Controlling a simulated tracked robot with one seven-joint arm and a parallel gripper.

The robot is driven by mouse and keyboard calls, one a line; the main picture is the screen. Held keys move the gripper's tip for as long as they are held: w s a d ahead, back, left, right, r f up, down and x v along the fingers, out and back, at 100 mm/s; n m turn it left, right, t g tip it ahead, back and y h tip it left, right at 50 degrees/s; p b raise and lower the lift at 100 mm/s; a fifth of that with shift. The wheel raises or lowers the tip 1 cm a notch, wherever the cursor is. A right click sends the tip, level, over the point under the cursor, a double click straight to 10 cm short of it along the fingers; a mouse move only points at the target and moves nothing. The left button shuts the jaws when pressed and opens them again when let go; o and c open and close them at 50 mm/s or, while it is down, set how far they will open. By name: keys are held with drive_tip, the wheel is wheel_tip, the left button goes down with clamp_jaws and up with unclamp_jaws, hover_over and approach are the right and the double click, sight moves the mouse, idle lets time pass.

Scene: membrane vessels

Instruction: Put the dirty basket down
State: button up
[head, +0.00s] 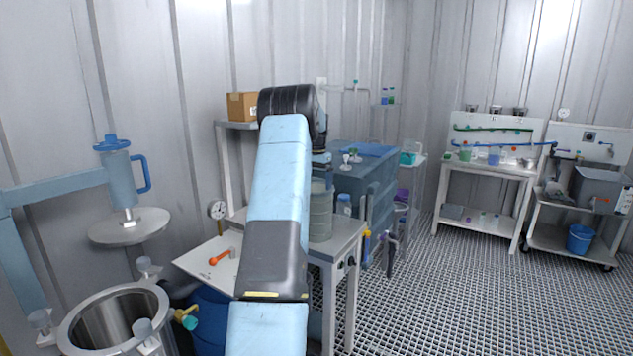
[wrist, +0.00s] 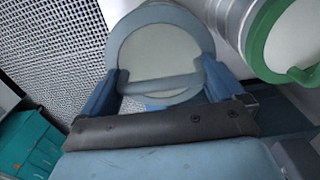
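The basket (wrist: 207,38) is a round body with a blue-grey rim and pale inside, seen from above in the wrist view. A blue-grey handle bar crosses it. My gripper (wrist: 161,84) has one finger at each end of this bar, with no clear gap, so it looks shut on the handle. In the head view my gripper is mostly hidden by my arm. A grey-green cylinder (head: 321,212), apparently the same basket, is upright below my wrist at the bench (head: 343,243). I cannot tell whether its bottom touches the bench top.
A metal cylinder with a green rim (wrist: 262,48) and green handle is close to the basket's right. Teal boxes (wrist: 30,145) are lower left in the wrist view. An orange-handled tool (head: 219,257) lies on the bench's left side. Open grated floor (head: 440,290) is at right.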

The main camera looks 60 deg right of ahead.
drive_tip(key=shift+o, duration=0.2)
